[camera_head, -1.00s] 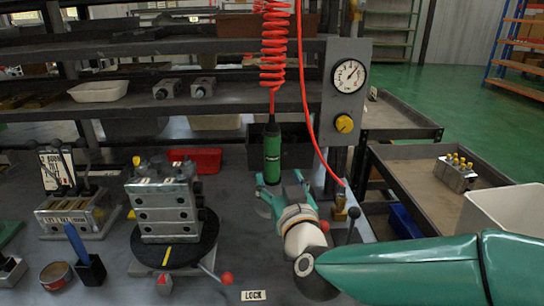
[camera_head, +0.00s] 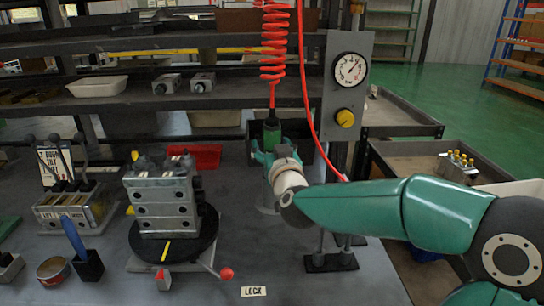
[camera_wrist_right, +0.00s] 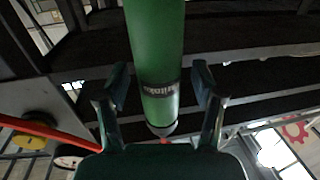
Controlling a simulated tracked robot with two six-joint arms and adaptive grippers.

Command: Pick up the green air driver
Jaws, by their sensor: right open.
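The green air driver (camera_head: 271,133) hangs upright from a red coiled hose (camera_head: 275,40) above the bench. Its lower part is hidden behind my right gripper (camera_head: 262,158) in the head view. In the right wrist view the driver (camera_wrist_right: 157,45) runs between the two open fingers of my right gripper (camera_wrist_right: 160,86), with a gap visible on each side. I cannot see either finger touching it. My left gripper is not in view.
A grey valve block (camera_head: 163,205) stands on a black turntable (camera_head: 190,243) to the left. A red tray (camera_head: 195,157) lies behind it. A gauge panel (camera_head: 343,90) and a loose red hose (camera_head: 306,90) are just right of the driver.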

